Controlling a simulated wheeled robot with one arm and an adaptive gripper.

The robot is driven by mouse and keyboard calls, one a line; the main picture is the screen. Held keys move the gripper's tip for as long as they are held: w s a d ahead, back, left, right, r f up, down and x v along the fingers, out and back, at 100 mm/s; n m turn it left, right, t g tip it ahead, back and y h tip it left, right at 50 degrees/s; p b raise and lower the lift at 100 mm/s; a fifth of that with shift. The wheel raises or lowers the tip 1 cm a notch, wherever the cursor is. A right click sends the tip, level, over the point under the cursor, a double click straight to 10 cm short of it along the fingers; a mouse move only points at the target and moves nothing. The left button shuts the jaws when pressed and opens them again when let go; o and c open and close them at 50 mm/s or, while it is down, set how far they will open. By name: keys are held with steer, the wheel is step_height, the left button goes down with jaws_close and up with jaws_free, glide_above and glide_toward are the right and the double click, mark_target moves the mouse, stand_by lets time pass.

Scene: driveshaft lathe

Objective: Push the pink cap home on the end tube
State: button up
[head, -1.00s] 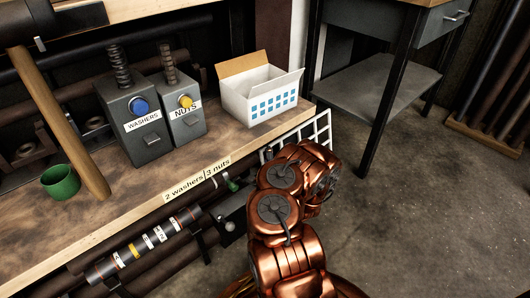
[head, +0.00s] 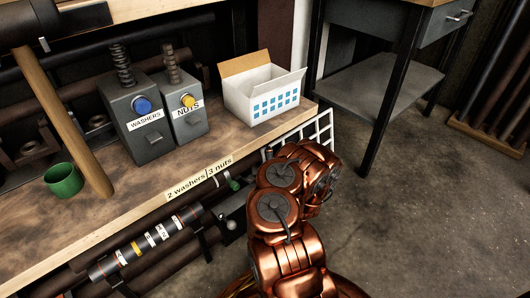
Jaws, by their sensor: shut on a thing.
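I see no pink cap in the head view. I cannot tell which is the end tube. A small green piece (head: 233,185) shows at a tube end below the label strip. My copper arm reaches up from the bottom middle and bends right, in front of the bench's right end. My gripper and whatever it holds are hidden behind the arm links.
On the bench (head: 105,205) stand a green cup (head: 63,180), the washers dispenser (head: 143,112), the nuts dispenser (head: 184,104) and an open white box (head: 262,95). A white wire rack (head: 318,132) hangs at its right end. A grey table (head: 380,84) stands behind. Floor at right is clear.

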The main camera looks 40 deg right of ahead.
steer(key=shift+a, duration=0.1)
steer(key=o, duration=0.9)
steer(key=shift+o, duration=0.2)
steer(key=shift+s+a+f, duration=0.15)
steer(key=shift+s+f, duration=0.05)
steer(key=shift+s, duration=0.35)
steer(key=v, duration=1)
steer(key=shift+s+a, duration=0.2)
steer(key=shift+s, duration=0.15)
